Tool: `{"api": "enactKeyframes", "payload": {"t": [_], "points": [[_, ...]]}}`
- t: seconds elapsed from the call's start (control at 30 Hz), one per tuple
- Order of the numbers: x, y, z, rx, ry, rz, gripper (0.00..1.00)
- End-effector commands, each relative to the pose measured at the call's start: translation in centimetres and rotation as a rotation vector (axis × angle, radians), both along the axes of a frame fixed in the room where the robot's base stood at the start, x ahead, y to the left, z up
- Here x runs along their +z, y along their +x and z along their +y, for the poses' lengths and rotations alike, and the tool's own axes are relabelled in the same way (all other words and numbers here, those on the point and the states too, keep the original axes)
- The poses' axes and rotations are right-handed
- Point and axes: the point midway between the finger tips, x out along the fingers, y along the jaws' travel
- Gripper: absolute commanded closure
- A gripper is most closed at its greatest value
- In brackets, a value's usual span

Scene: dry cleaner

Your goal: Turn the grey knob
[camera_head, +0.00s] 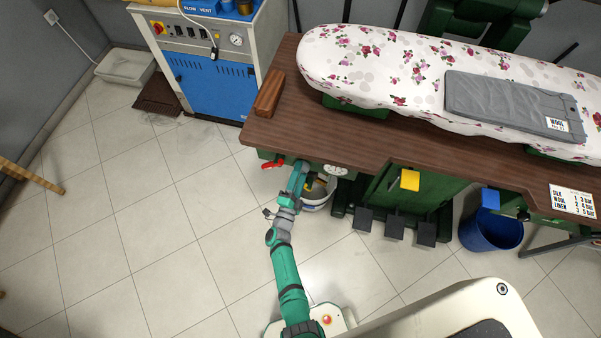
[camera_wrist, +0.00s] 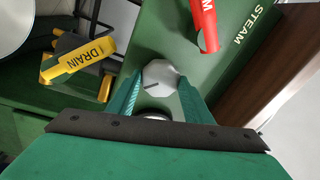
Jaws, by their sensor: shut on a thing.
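The grey knob (camera_wrist: 160,76) is a light grey faceted dial with a dark pointer line, on the green panel under the table edge. My gripper (camera_wrist: 160,92) is around it in the wrist view, with one teal finger on each side, shut on the knob. In the head view my gripper (camera_head: 300,166) is at the table's front edge, and the arm hides the knob there. A red lever (camera_wrist: 203,25) marked STEAM and a yellow lever (camera_wrist: 79,62) marked DRAIN are close to the knob.
The wooden table (camera_head: 285,115) carries a floral ironing board (camera_head: 400,60) with folded grey trousers (camera_head: 500,98). A white bucket (camera_head: 318,200) stands under my gripper. Black pedals (camera_head: 395,229) and a blue bin (camera_head: 490,232) are to the right. The tiled floor at left is mostly clear.

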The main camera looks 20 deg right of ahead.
Motion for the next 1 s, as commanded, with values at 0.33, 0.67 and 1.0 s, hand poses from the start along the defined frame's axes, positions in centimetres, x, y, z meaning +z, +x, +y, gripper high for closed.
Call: {"api": "enactKeyframes", "payload": {"t": [0.33, 0.67, 1.0], "points": [[0.0, -0.1, -0.1, -0.002, 0.000, 0.001, 0.35], [-0.2, -0.7, 0.5, 0.001, 0.000, 0.002, 0.35], [-0.8, -5.6, 4.0, -0.001, 0.000, 0.003, 0.35]]}}
